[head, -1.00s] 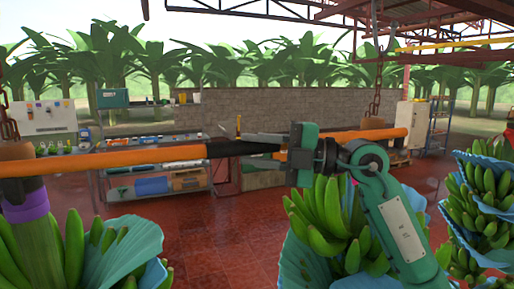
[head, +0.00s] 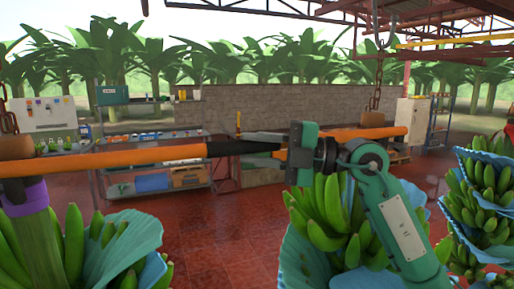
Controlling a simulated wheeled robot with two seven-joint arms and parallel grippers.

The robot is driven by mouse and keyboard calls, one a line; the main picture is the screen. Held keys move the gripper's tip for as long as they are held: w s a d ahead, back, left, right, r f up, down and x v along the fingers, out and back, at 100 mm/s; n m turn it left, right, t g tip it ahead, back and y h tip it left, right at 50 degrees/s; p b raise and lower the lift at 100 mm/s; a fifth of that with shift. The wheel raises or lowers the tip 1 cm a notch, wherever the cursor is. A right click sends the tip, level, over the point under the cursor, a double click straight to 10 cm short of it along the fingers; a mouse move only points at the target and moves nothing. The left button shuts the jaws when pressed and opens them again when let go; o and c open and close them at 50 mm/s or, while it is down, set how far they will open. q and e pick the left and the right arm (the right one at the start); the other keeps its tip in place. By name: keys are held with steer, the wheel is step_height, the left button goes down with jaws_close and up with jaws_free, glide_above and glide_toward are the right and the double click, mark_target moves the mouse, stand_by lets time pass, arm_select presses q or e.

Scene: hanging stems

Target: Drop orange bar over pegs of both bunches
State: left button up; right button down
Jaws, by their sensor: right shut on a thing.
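The long orange bar (head: 130,158) with a black middle section spans the view almost level. My right gripper (head: 250,142) comes in from the right and is shut on the bar's black middle section. The bar's left end lies in front of a brown block above the left bunch (head: 105,245), whose stem has a purple band (head: 24,198). Its right end lies by another brown block above the right bunch (head: 330,215), partly behind my right arm. The pegs cannot be made out, so I cannot tell whether the bar is over them. My left gripper is not in view.
Chains hang at the far left (head: 8,118) and at the right (head: 377,90). More banana bunches (head: 485,205) with blue sheets hang at the right edge. A shelf bench (head: 150,183) and a block wall (head: 260,108) stand behind. Red floor between the bunches is clear.

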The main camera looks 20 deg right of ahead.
steer(key=shift+f, duration=0.4)
steer(key=c, duration=1)
jaws_free()
steer(key=b+v, duration=0.6)
steer(key=v, duration=0.8)
steer(key=shift+r+b, duration=0.1)
steer(key=shift+b, duration=0.2)
